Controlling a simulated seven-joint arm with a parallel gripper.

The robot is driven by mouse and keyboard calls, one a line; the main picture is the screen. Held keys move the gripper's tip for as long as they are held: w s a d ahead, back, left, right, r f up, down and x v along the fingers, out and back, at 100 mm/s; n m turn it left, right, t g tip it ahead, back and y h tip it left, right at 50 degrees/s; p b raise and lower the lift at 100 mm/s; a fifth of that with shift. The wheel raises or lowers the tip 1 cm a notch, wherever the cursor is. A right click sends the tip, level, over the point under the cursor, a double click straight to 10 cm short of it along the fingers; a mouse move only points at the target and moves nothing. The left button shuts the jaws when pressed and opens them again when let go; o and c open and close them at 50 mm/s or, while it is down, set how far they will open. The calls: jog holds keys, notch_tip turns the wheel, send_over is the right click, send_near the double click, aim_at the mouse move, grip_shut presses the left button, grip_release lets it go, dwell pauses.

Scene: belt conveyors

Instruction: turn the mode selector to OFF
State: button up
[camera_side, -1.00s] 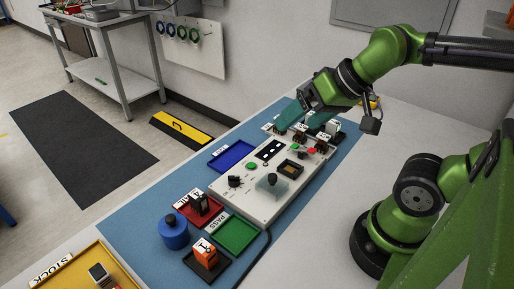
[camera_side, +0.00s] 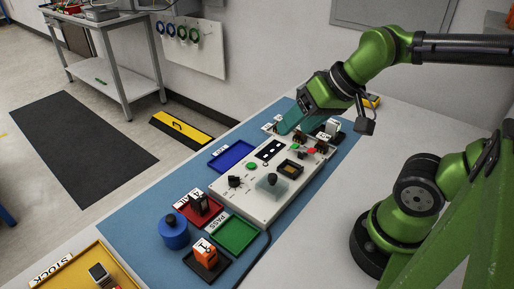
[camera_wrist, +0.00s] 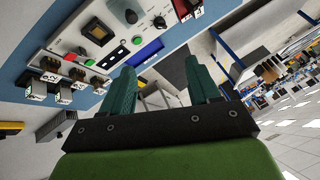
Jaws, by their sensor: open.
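A black knob (camera_side: 234,181), which looks like the mode selector, sits at the near-left part of the white control panel (camera_side: 252,207). Its markings are too small to read, so its setting cannot be told. In the wrist view a dark knob (camera_wrist: 159,22) shows near the panel's end. My gripper (camera_side: 288,130) is above the far end of the panel, away from the knob. In the wrist view its two teal fingers (camera_wrist: 158,65) are apart with nothing between them.
The panel also has a green button (camera_side: 251,166), a clear-covered dark knob (camera_side: 272,178) and a dark socket (camera_side: 291,167). A blue tray (camera_side: 230,156), red tray (camera_side: 186,213), green tray (camera_side: 235,234) and blue cylinder (camera_side: 173,232) stand around it. Small labelled blocks (camera_side: 332,127) stand beyond the far end.

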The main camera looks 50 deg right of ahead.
aim_at(234, 176)
jog(key=shift+w+a+f+n+g+h, duration=1.4)
jog(key=shift+w+g, duration=1.9)
jog(key=shift+w, duration=4.25)
jog(key=shift+y, duration=0.4)
jog(key=f, duration=0.5)
jog(key=a+f, duration=0.1)
jog(key=f, duration=1.1)
jog(key=shift+a+f, duration=0.1)
jog(key=shift+a, duration=0.15)
jog(key=c, duration=1)
jog(key=shift+c, duration=0.2)
